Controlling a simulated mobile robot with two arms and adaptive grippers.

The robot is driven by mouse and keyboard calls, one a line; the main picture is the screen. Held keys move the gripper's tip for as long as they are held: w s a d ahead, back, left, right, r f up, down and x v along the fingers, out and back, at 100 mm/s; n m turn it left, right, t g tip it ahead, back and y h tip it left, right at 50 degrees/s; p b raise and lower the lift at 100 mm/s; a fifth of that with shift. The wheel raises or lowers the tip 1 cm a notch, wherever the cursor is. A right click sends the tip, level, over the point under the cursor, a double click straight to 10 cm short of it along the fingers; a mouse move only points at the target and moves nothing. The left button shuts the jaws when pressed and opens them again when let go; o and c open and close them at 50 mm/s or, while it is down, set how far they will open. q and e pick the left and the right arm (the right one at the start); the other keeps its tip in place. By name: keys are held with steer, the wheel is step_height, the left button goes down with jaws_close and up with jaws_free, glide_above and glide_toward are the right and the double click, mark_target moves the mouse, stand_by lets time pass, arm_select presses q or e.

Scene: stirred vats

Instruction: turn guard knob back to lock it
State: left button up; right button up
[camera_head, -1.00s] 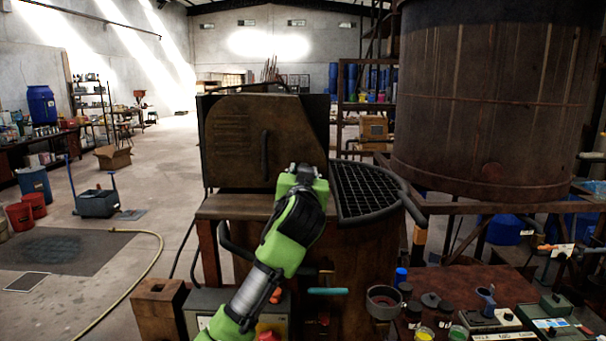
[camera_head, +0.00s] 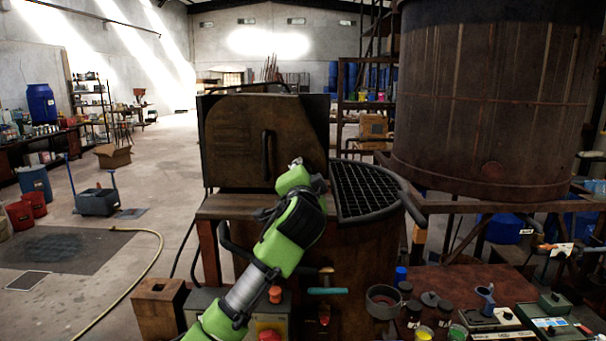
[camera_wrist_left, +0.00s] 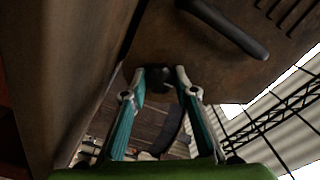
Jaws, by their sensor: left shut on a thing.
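The guard knob (camera_wrist_left: 159,80) is a small dark round knob at the lower edge of the brown rusty guard panel. In the left wrist view my left gripper (camera_wrist_left: 160,77) has its two teal fingers closed on either side of the knob. In the head view the guard panel (camera_head: 231,140) stands upright with a dark vertical handle (camera_head: 265,154). My green left arm reaches to its lower right corner and hides the knob there. The knob's turn angle cannot be told. My right gripper is not in view.
A black grid (camera_head: 358,187) with a curved rail covers the vat opening right of the panel. A large rusty tank (camera_head: 490,110) stands at the right. A bench (camera_head: 468,278) with jars and instruments is at the lower right. Open floor lies to the left.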

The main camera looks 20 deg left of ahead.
arm_select(q)
steer(key=shift+m, duration=0.6)
steer(key=o, duration=1.1)
steer(key=v, duration=1.2)
